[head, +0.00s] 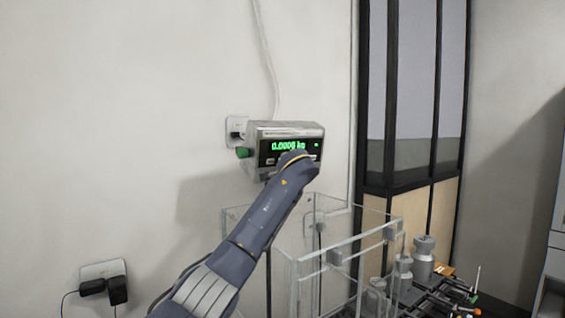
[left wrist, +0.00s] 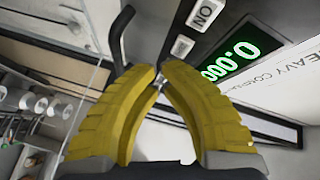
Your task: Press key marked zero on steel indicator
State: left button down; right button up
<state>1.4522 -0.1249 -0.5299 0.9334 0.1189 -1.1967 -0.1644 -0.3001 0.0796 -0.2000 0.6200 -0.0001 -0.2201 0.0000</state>
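The steel indicator (head: 285,128) is mounted on the wall in the head view, with a green lit display (head: 288,146) that reads about 0.0000 kg. My left arm reaches up to it and covers its lower front; the gripper itself is hidden there. In the left wrist view the indicator's dark panel (left wrist: 212,62) fills the upper right, with an ON key (left wrist: 206,13) and a smaller pale key (left wrist: 182,47) whose marking I cannot read. My left gripper (left wrist: 160,74) has yellow fingers with tips together, just below the pale key; contact cannot be told. My right gripper is out of view.
A clear glass enclosure (head: 345,246) stands below the indicator. Steel weights (head: 424,262) and small tools are at the lower right. A wall socket with plugs (head: 98,285) is at the lower left. A green knob (head: 243,152) sticks out on the indicator's left side.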

pick_arm(q)
jog(key=shift+w+a+r, duration=0.15)
jog(key=shift+w+a, duration=0.4)
jog(key=shift+w, duration=0.1)
dwell(0.9)
jog(key=shift+s+d, duration=0.15)
dwell(0.4)
jog(key=shift+s+d, duration=0.35)
jog(key=shift+s, duration=0.15)
jog(key=shift+d+f, duration=0.1)
jog(key=shift+f, duration=0.1)
jog(key=shift+s+d+f, duration=0.15)
jog(key=shift+s+d, duration=0.6)
jog(key=shift+s, duration=0.25)
jog(key=shift+s+d+f, duration=0.15)
jog(key=shift+s+d, duration=0.55)
jog(key=shift+s, duration=0.25)
